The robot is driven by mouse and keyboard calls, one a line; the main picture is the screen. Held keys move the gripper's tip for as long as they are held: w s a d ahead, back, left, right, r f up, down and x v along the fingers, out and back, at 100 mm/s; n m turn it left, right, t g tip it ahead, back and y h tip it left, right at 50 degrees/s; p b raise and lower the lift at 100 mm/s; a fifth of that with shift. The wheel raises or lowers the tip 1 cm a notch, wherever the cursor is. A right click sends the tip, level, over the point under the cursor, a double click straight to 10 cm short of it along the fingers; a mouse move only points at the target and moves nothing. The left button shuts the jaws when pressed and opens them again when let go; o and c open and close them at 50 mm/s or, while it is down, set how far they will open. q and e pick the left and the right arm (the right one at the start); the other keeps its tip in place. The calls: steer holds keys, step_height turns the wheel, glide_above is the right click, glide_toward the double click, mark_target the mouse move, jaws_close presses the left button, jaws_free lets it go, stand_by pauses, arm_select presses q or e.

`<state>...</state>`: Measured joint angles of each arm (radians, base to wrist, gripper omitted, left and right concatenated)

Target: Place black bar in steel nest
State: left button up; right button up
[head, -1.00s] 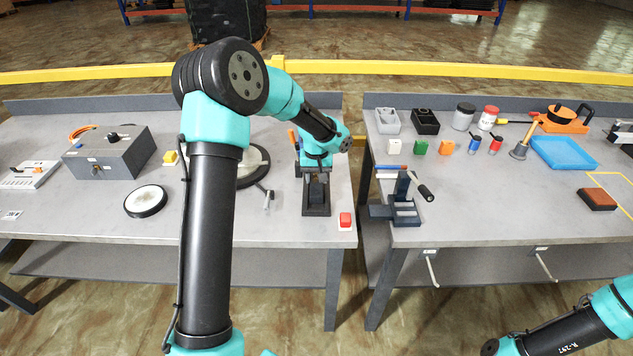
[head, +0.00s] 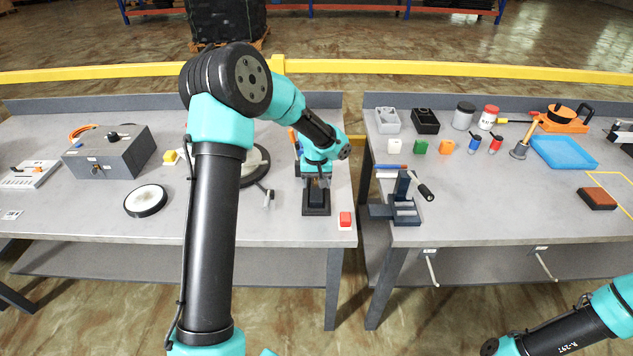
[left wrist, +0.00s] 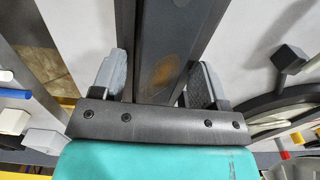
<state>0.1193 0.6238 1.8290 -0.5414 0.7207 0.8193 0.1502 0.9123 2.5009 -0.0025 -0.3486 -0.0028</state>
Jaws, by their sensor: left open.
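My left gripper (head: 316,172) is over a dark upright fixture (head: 316,208) near the front right of the left table. In the left wrist view the open gripper (left wrist: 158,82) has its two grey fingers on either side of a long dark column (left wrist: 178,35) with a brownish patch. I cannot tell whether the fingers touch it. I cannot pick out a separate black bar or steel nest with certainty; the arm hides part of the fixture. The right gripper is not in view; only part of my right arm shows at the lower right.
A red button (head: 345,219) sits just right of the fixture. A round dark stand (head: 255,166) is to its left. A grey control box (head: 108,152) and white disc (head: 146,201) lie farther left. A gap separates the right table, which holds a lever press (head: 402,200) and a blue tray (head: 563,152).

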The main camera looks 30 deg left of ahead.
mark_target(316, 183)
arm_select(q)
steer(key=shift+r, duration=0.1)
step_height(316, 183, up, 12)
stand_by(0.6)
stand_by(0.4)
